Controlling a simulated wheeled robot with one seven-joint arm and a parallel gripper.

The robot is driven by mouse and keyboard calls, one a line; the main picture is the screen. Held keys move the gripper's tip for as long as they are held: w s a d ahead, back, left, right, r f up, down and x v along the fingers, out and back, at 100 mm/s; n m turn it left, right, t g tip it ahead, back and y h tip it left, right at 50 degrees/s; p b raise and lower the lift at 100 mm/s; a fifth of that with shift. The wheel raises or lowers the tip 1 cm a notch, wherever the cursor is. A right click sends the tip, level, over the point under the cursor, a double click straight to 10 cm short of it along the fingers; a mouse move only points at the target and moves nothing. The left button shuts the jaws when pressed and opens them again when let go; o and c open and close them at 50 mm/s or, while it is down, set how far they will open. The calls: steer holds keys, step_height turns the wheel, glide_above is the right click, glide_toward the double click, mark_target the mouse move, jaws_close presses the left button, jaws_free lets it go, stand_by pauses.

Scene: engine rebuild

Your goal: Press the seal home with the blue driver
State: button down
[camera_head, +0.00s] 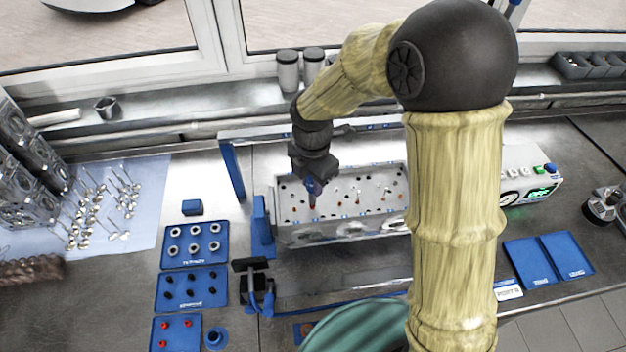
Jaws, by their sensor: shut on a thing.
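My gripper (314,180) points down over the left end of the grey cylinder head (345,232). It is shut on the blue driver (314,187), of which only a small part shows between the jaws. A small reddish piece shows directly below the driver at the head's top face; it may be the seal (312,204). I cannot tell whether the driver touches it or how deep it sits. Several orange-red pieces and pale stems stand in the head to the right. My arm hides the head's right end.
Blue trays with grey rings (194,244), black pieces (191,289) and red pieces (175,333) lie to the left. A blue post (262,228) stands close to the head's left end. A black fixture (252,280) is in front. Valves lie on a pale sheet (140,190).

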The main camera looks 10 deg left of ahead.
steer(key=shift+f, duration=0.35)
stand_by(0.9)
steer(key=shift+r, duration=0.15)
stand_by(0.5)
steer(key=shift+r+p, duration=2.75)
steer(key=shift+r, duration=0.2)
step_height(320, 180, up, 3)
steer(key=p, duration=0.3)
